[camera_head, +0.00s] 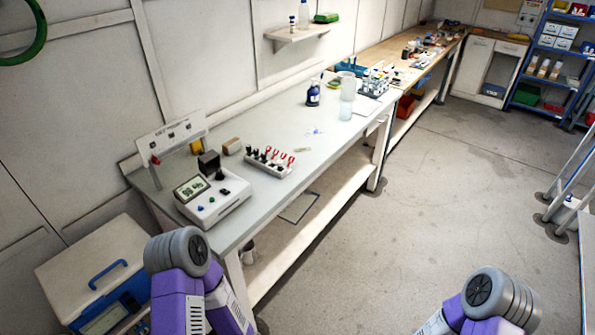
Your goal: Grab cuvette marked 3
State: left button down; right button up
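A small white rack (268,162) stands on the near bench, holding several small items with black tops and several with red loop-shaped tops. I cannot tell whether these are cuvettes, and no number 3 can be read. To its left is a white device (213,200) with a display, knobs and a dark block on top. Purple and grey links of my two arms show at the bottom left and bottom right. Neither of my grippers is in view.
The bench top (290,125) is mostly clear between the rack and a dark blue bottle (313,94). A clear container (347,95) stands farther back. A white box (95,268) with a blue handle is at lower left. The floor (420,215) to the right is open.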

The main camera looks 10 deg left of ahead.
aim_at(218, 173)
jog(key=z, duration=0.5)
jog(key=i, duration=1.85)
jog(key=u, duration=2.2)
